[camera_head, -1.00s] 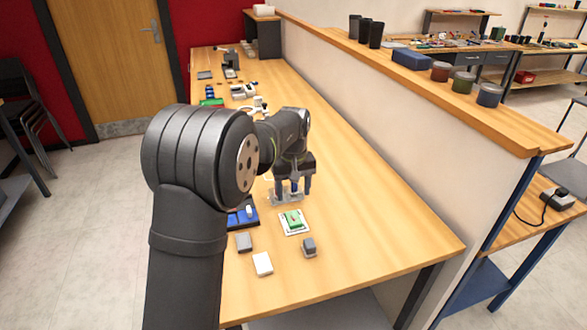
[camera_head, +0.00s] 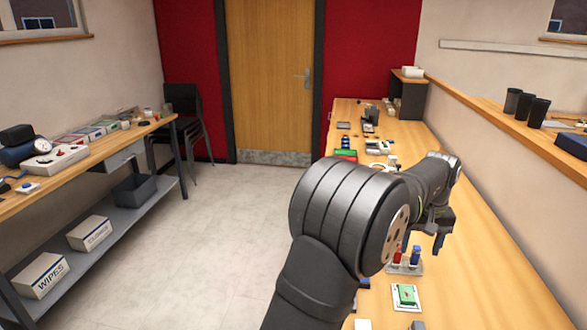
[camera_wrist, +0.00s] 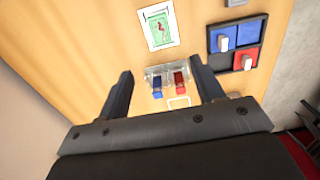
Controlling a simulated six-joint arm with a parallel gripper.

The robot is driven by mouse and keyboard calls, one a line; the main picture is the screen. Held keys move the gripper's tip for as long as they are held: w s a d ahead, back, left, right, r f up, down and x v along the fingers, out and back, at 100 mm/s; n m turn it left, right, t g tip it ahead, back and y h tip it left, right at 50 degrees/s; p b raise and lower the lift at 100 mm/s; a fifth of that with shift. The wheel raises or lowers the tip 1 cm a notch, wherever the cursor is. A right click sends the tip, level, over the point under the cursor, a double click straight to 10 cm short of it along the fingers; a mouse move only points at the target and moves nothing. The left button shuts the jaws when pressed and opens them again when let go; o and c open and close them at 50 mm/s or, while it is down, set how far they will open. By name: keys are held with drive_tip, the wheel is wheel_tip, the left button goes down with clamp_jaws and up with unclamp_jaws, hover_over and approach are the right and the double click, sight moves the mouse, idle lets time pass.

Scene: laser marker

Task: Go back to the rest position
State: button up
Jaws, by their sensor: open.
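My gripper (camera_wrist: 163,90) is open and empty in the wrist view, its two fingers spread wide above the wooden bench. In the head view my gripper (camera_head: 424,243) hangs over the bench on the right, partly hidden by my own arm. Below and between the fingers in the wrist view stands a clear holder (camera_wrist: 168,68) with a blue item (camera_wrist: 157,86) and a red item (camera_wrist: 180,80). In the head view the red item (camera_head: 397,253) and the blue item (camera_head: 415,255) stand upright in the holder, just beneath the gripper.
A white card with a green piece (camera_head: 406,295) lies on the bench nearby; a blue and red tray (camera_wrist: 236,42) holds white pieces. A wall ledge with dark cups (camera_head: 525,105) runs along the right. A side table (camera_head: 90,165) stands at left; the floor between is clear.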

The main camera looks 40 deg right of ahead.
sight(407, 293)
wheel_tip(407, 293, down, 16)
drive_tip(key=shift+r, duration=0.2)
idle(0.4)
wheel_tip(407, 293, up, 17)
wheel_tip(407, 293, down, 16)
drive_tip(key=shift+f, duration=0.25)
wheel_tip(407, 293, up, 5)
drive_tip(key=shift+r, duration=0.15)
drive_tip(key=s+a+r, duration=0.2)
drive_tip(key=a, duration=0.6)
drive_tip(key=s+a+r, duration=0.2)
drive_tip(key=a, duration=0.6)
drive_tip(key=shift+a+r+n, duration=0.15)
drive_tip(key=shift+a+n, duration=0.15)
drive_tip(key=shift+a, duration=0.1)
